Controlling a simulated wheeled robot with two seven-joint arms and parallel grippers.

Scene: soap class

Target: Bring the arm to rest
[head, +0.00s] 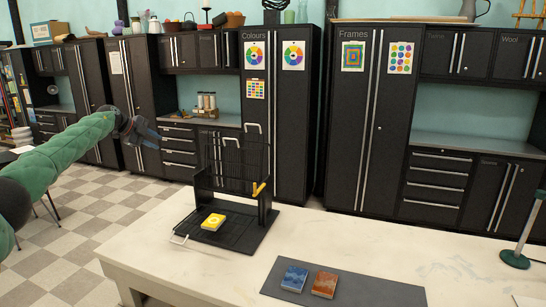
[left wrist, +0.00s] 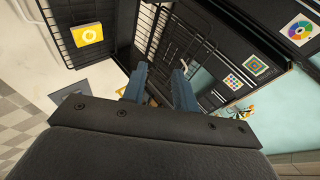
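My left arm reaches in from the left in the head view. Its gripper (head: 143,134) is in the air, left of and above the black wire rack (head: 238,195) on the table. In the left wrist view the two blue fingers (left wrist: 158,84) stand apart with nothing between them. A yellow soap bar (head: 213,222) lies on the rack's low base; it also shows in the left wrist view (left wrist: 86,34). My right gripper is not in view.
The white table (head: 180,250) holds a dark mat (head: 340,290) with a blue bar (head: 294,279) and a reddish-brown bar (head: 324,284). A green stand (head: 515,258) is at the right. Dark cabinets (head: 370,120) line the back wall. Open floor lies left of the table.

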